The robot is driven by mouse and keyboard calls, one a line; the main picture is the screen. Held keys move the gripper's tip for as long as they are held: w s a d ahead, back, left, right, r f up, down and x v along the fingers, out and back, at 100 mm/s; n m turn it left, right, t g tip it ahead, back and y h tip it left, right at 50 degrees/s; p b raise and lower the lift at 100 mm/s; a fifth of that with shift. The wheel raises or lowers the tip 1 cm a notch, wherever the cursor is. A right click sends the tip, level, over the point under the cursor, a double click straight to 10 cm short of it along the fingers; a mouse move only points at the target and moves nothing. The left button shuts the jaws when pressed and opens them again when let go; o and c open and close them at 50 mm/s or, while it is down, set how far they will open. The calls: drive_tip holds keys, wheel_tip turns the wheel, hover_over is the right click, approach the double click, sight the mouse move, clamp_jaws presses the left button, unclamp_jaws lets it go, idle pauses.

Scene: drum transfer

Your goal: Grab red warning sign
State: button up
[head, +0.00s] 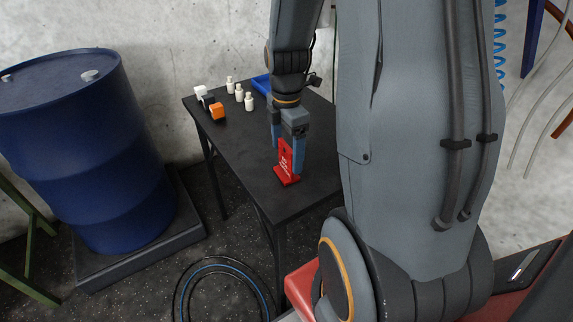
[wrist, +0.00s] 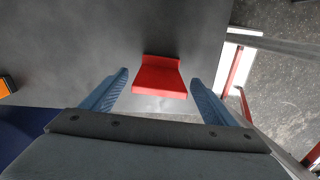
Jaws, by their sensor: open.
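The red warning sign (head: 286,167) stands upright on the dark table, near its front edge, with white markings on its face. In the wrist view the red sign (wrist: 161,76) shows from above, between and just beyond the two fingertips. My gripper (head: 287,150) points down at the sign from above, with its blue-grey fingers open. In the wrist view my gripper (wrist: 158,82) has one finger to each side of the sign, with a gap on both sides. The upper part of the sign is partly hidden by the fingers in the head view.
The dark table (head: 245,165) also holds an orange block (head: 217,111), white and black blocks, several small white bottles (head: 239,93) and a blue tray (head: 262,83) at the back. A large blue drum (head: 85,150) stands left on a dark platform (head: 140,262). A coiled hose (head: 224,262) lies on the floor.

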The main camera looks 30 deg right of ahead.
sight(286, 164)
drive_tip(key=shift+f+p, duration=0.75)
drive_tip(key=shift+f, duration=1.8)
drive_tip(key=c, duration=1.1)
drive_tip(key=shift+r, duration=0.1)
